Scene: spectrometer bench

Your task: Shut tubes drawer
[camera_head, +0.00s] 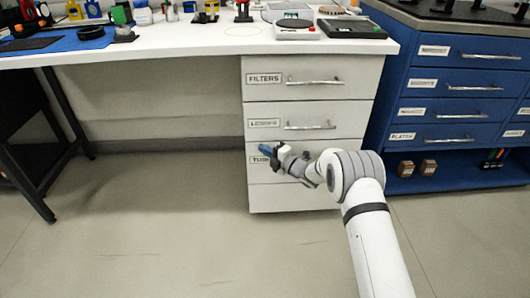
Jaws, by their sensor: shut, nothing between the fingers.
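The tubes drawer (250,172) is the third one down in the white drawer cabinet under the bench. Its label (257,160) is partly hidden and only its first letters show. Its front looks about in line with the drawers around it; I cannot tell whether a small gap remains. My gripper (266,149) is shut and empty, in front of the drawer's upper left part near the label. I cannot tell whether it touches the front. My arm hides the drawer's handle and most of its right side.
The filters drawer (350,73) and the drawer below it (350,114) look shut. A blue cabinet (400,90) stands close on the right. The white bench top (200,40) overhangs above. The floor (170,215) to the left is clear up to a black table frame (62,125).

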